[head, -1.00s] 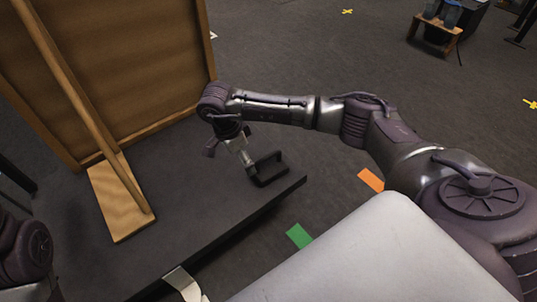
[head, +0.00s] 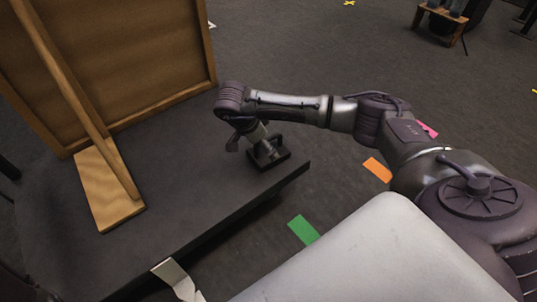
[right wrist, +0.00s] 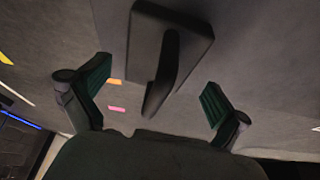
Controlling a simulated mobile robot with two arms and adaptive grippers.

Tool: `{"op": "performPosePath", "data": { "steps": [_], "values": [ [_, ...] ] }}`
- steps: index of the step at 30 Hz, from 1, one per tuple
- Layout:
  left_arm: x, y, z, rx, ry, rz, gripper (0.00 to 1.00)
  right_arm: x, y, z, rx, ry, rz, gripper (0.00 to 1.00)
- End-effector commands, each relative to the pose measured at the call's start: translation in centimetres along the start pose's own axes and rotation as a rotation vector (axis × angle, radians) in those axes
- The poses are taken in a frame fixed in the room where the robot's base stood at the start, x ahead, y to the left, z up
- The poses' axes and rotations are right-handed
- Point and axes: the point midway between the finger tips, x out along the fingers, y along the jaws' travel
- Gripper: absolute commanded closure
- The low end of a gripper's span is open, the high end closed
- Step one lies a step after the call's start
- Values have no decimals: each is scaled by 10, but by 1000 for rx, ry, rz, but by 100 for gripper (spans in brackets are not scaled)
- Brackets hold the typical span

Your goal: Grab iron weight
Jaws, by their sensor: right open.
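The iron weight, a black block with a raised handle (head: 272,160), sits on the dark platform near its right corner. It also shows at the top of the right wrist view (right wrist: 196,32), with its handle pointing down toward my palm. My right gripper (head: 262,142) is open and comes down from above, close over the weight. In the right wrist view its two fingers (right wrist: 157,92) stand apart, one on each side of the handle. Neither finger visibly touches the handle. In the head view the gripper partly hides the weight. My left gripper is not in view.
A wooden board (head: 120,60) with a slanted brace and a flat wooden foot (head: 103,200) stands on the platform (head: 185,200) at left. The platform's surface around the weight is clear. Green (head: 303,229) and orange (head: 377,169) markers lie on the floor beyond its edge.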

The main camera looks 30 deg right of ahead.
Motion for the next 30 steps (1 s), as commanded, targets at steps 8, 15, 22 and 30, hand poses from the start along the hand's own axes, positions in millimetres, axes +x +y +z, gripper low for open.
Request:
{"op": "performPosePath", "data": {
  "steps": [8,15,22,30],
  "values": [
    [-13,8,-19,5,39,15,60,38,0,3,1,1,1,0],
    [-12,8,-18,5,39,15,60,38,0,2,1,1,0,0],
    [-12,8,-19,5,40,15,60,38,0,2,0,0,0,32],
    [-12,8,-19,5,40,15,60,38,0,2,0,0,0,77]
  ]
}}
